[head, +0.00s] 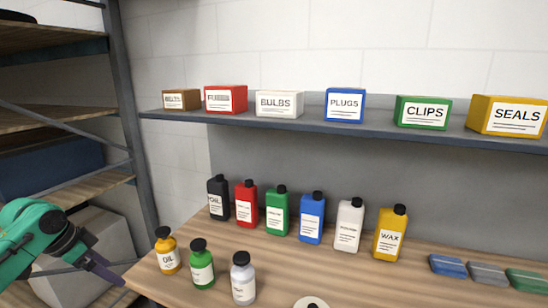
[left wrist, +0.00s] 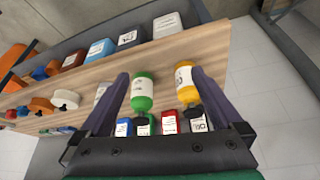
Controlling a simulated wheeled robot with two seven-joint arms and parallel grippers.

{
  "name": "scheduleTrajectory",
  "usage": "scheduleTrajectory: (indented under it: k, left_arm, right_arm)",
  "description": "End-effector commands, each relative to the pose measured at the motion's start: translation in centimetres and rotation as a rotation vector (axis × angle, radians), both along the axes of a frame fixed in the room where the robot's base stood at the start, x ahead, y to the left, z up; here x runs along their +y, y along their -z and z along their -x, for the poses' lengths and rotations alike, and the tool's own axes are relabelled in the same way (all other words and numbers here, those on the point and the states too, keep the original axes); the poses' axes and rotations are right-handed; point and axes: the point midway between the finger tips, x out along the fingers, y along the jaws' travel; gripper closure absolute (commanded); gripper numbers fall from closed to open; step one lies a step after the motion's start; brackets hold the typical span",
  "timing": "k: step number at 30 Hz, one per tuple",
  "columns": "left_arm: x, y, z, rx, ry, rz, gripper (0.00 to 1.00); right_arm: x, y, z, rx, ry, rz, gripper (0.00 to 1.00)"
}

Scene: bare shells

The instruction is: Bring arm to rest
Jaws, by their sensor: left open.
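My left arm is green and comes in from the left in the head view. Its gripper (head: 108,272) is by the left edge of the wooden table (head: 330,265), left of the small yellow OIL bottle (head: 168,254), and touches nothing that I can see. In the left wrist view its two dark fingers (left wrist: 160,72) are spread with nothing held. A green bottle (left wrist: 142,92) and a yellow bottle (left wrist: 186,90) show beyond and between them. My right gripper is in neither view.
Small green (head: 202,266) and white (head: 243,280) bottles stand near the front. Taller bottles, including black (head: 217,198) and yellow WAX (head: 390,234), line the back. Labelled boxes such as BULBS (head: 279,104) sit on the wall shelf (head: 300,124). A metal rack (head: 135,120) stands left.

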Motion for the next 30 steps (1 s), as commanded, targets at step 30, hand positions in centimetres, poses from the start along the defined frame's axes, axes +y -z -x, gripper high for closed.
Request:
scheduleTrajectory:
  k: [30]
  left_arm:
    - [-5.2, 51.7, 23.5, 0.206, -0.480, -0.178, 0.00]
  right_arm:
    - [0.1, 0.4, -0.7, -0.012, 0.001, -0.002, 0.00]
